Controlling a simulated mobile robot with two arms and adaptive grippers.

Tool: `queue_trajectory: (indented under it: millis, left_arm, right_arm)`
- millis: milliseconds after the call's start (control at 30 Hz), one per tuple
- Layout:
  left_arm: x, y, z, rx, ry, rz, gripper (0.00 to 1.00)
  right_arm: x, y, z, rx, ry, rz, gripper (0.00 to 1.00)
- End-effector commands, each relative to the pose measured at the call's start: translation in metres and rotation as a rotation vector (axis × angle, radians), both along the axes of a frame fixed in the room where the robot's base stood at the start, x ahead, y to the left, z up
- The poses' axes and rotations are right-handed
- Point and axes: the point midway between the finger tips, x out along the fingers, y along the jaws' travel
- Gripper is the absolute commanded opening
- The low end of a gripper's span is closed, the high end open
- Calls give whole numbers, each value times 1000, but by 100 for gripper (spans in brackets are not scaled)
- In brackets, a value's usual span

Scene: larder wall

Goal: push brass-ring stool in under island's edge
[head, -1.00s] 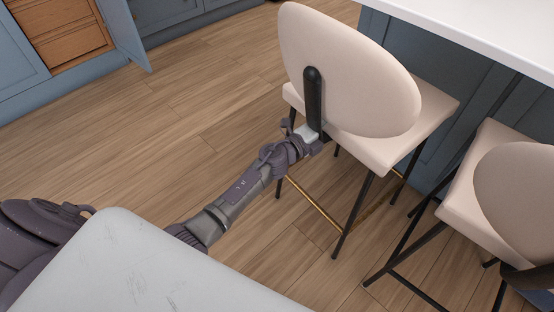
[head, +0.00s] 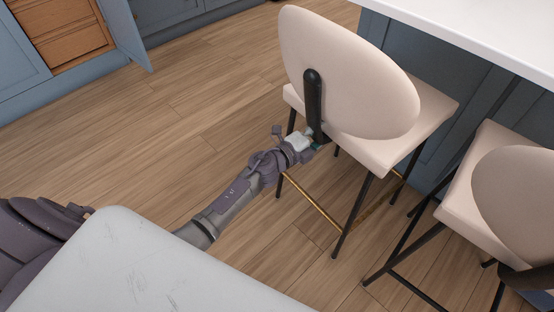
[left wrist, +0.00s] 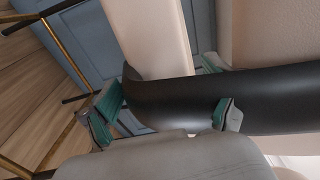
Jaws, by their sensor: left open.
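The brass-ring stool (head: 350,80) has a cream oval back, a cream seat, black legs and a brass foot ring (head: 315,203). It stands beside the island, whose white top edge (head: 470,35) is to its right. My left gripper (head: 313,143) is open at the foot of the stool's black back bracket (head: 313,95). In the left wrist view the teal-padded fingers lie spread on different sides of the bracket (left wrist: 275,98), close to it; I cannot tell whether they touch. My right gripper is out of view.
A second cream stool (head: 520,190) with black legs stands close at the right. Blue cabinets line the back left, with an open door (head: 125,35) beside wooden drawers (head: 65,30). The wooden floor (head: 190,110) left of the brass-ring stool is clear.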

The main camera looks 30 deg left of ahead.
Motion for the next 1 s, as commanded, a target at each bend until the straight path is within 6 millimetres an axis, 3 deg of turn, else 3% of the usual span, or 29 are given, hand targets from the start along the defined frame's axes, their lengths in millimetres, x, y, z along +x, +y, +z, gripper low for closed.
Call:
queue_trajectory:
  millis: [200, 533, 1000]
  left_arm:
    - [-31, 14, 1, 0, 0, 1, 92]
    - [-73, 33, 1, -2, 0, 1, 92]
    - [-80, 36, 1, 0, -1, 1, 92]
  right_arm:
    - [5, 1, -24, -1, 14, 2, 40]
    - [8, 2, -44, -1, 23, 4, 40]
    - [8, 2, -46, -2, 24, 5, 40]
